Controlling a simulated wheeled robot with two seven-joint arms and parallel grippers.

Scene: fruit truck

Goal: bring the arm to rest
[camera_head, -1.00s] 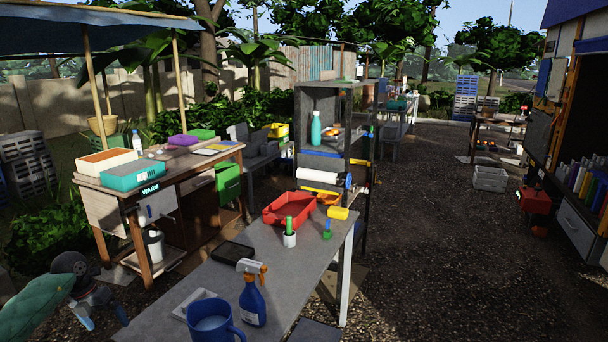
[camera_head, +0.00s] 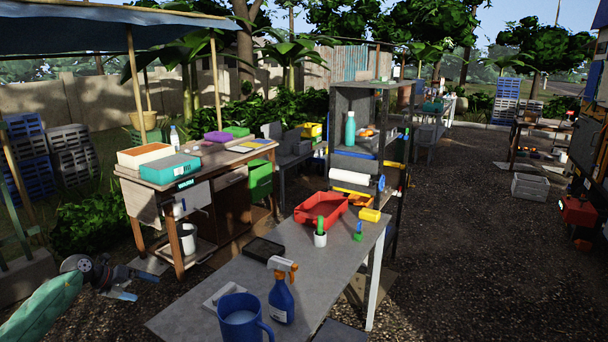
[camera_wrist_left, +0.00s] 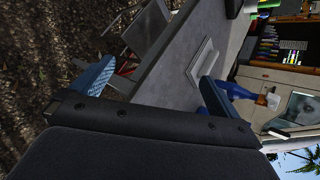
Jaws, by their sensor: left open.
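My left gripper (camera_head: 134,284) is at the lower left of the head view, beside the left edge of the grey table (camera_head: 225,268) and apart from it. Its green-sleeved arm comes in from the lower left corner. In the left wrist view the two blue fingers of the left gripper (camera_wrist_left: 154,88) stand wide apart with nothing between them. The table edge (camera_wrist_left: 168,68) and a blue spray bottle (camera_wrist_left: 238,90) lie beyond the fingers. My right gripper is not in view.
On the table stand a blue mug (camera_head: 240,322), a spray bottle (camera_head: 281,300), a black tray (camera_head: 263,249) and a red tray (camera_head: 318,210). A wooden workbench (camera_head: 165,222) stands behind my left gripper. Open gravel (camera_head: 460,260) lies right of the table.

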